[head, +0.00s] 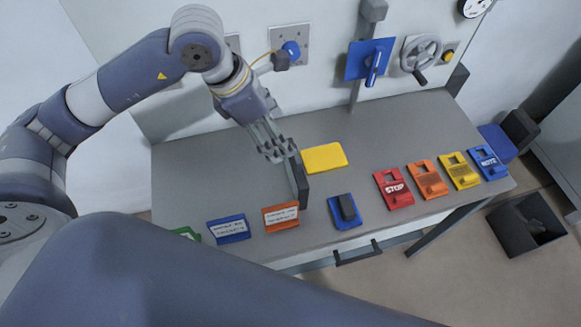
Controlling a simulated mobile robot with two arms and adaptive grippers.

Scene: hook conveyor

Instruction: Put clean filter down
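A thin dark grey panel, which looks like the filter (299,182), stands on edge over the middle of the grey table (210,178). My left gripper (279,152) comes down from the upper left, and its fingertips are at the panel's top edge. The fingers look closed on that edge. I cannot tell whether the panel's lower edge touches the table or hangs just above it. The fingers hide part of the panel's top. My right gripper is not in view.
A yellow block (324,158) lies just right of the panel. Orange (281,217) and blue (229,229) signs, a blue holder (344,211) and a red STOP tag (394,189) line the front. A handwheel (420,54) is on the wall.

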